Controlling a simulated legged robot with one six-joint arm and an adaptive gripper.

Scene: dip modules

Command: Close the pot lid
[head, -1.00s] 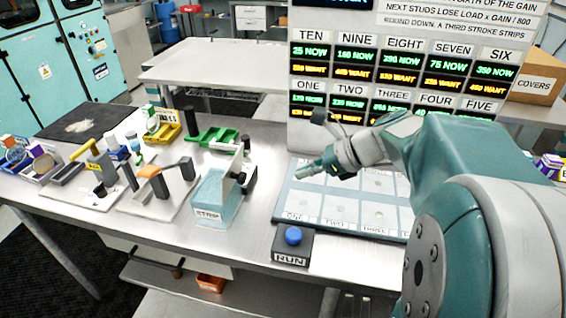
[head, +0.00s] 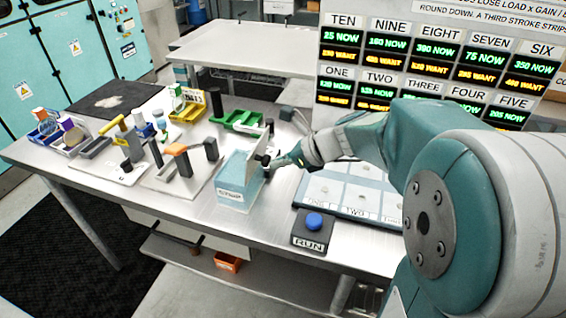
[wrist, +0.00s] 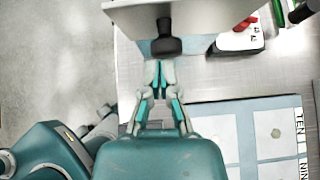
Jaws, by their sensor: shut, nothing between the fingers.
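The pot is a pale blue box (head: 234,193) with a label on its front, near the table's front edge in the head view. Its lid (head: 252,172) is a thin grey plate standing up on the box's right side, so the pot is open. A black knob (head: 263,159) sticks out from the lid toward my gripper. My gripper (head: 277,163) is just right of the knob, shut and empty. In the wrist view the lid (wrist: 200,14) spans the top, and the black knob (wrist: 166,40) is just ahead of my closed fingertips (wrist: 160,66). Whether they touch is unclear.
The RUN button box (head: 313,229) and the pad with numbered cells (head: 350,192) lie right of the pot. Stands with black and orange handles (head: 177,149) are to its left. The display board (head: 420,70) stands behind my arm.

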